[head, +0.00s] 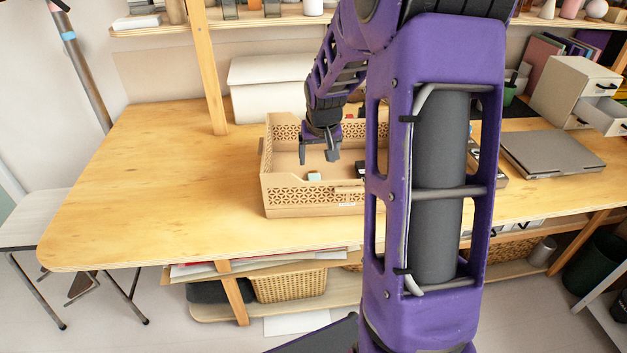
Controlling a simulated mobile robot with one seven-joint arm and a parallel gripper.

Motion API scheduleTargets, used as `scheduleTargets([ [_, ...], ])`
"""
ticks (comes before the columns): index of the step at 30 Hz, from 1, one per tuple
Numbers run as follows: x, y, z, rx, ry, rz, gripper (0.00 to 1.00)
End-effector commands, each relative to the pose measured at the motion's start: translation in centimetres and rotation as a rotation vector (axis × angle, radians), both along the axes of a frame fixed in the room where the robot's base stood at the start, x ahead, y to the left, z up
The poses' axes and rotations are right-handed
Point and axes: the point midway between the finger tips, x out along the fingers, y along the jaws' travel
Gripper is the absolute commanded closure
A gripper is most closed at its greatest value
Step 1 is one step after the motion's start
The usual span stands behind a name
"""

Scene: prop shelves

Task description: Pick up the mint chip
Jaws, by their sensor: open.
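A small pale mint-coloured piece (315,177), which looks like the mint chip, lies inside a tan crate (300,211) with cut-out patterned walls on the wooden table. My gripper (318,158) points down into the crate, just above and slightly behind the mint piece. Its fingers are apart, with nothing seen between them. I cannot tell the exact height of the fingertips above the chip. My purple arm hides the right part of the crate. A dark item (360,168) shows in the crate near the arm's edge.
A wooden post (206,65) stands at the table's back, left of the crate. A white box (262,85) sits behind the crate. A closed grey laptop (552,152) and a drawer unit (575,88) are at the right. The table's left side is clear.

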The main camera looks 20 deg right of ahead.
Motion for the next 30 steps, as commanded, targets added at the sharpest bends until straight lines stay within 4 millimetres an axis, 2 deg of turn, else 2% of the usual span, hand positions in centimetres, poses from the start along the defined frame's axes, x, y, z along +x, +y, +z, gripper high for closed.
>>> scheduleTargets([
  [1, 0.4, -0.1, -1.4, 0.001, 0.003, 0.001, 0.2],
  [6, 1.5, -0.5, -3.9, -0.001, 0.001, 0.0, 0.2],
  [14, 2.3, -0.7, -5.6, -0.002, -0.001, 0.001, 0.2],
  [21, 4.0, -1.0, -8.7, -0.002, 0.0, 0.001, 0.2],
  [24, 4.3, -1.1, -9.4, -0.001, -0.001, 0.001, 0.2],
  [30, 4.4, -1.1, -9.5, -0.002, -0.002, 0.001, 0.2],
])
